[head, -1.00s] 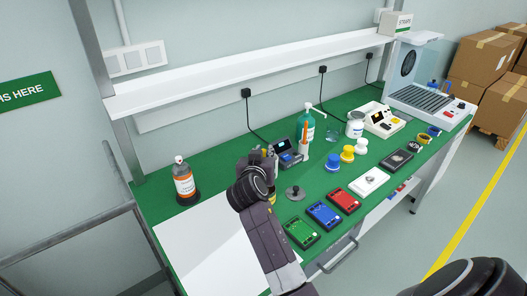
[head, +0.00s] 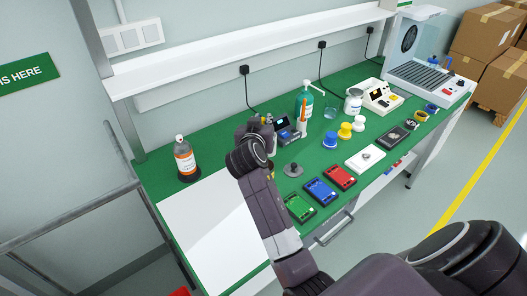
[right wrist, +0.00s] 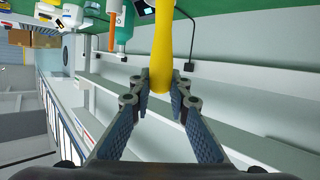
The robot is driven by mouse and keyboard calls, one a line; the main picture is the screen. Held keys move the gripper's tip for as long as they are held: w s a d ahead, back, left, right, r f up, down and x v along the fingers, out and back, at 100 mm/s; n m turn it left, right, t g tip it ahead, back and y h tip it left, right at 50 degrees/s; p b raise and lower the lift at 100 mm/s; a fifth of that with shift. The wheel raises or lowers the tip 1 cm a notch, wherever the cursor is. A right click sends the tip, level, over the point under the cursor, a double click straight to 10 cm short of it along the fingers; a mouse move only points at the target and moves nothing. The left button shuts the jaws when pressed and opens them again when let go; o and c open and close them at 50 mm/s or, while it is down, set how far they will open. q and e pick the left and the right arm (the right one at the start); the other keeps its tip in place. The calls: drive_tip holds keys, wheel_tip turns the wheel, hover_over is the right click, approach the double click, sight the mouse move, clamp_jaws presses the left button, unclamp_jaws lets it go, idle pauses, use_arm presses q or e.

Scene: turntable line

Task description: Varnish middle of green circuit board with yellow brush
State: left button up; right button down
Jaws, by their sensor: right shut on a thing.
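The green circuit board (head: 299,207) lies flat on the green bench top (head: 215,200), nearest in a row of coloured boards. My right gripper (head: 258,128) is above the bench, to the left of and beyond the green board. It is mostly hidden by its own wrist in the head view. In the right wrist view the right gripper (right wrist: 163,82) is shut on the yellow brush (right wrist: 163,40), whose yellow handle rises between the fingers. The bristles cannot be made out. My left gripper is not in view.
Blue (head: 321,191), red (head: 340,177) and white (head: 365,158) boards line the front edge. A grey knobbed disc (head: 293,170) lies beside the green board. An orange-labelled bottle (head: 184,158) stands left, behind a clear white sheet (head: 210,220). A shelf (head: 250,47) runs above.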

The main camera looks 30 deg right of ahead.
drive_tip(key=shift+r+p, duration=1.65)
drive_tip(key=shift+r, duration=0.75)
wheel_tip(320, 180, up, 4)
drive_tip(key=p, duration=0.3)
idle(0.4)
drive_tip(key=shift+f, duration=0.1)
idle(0.5)
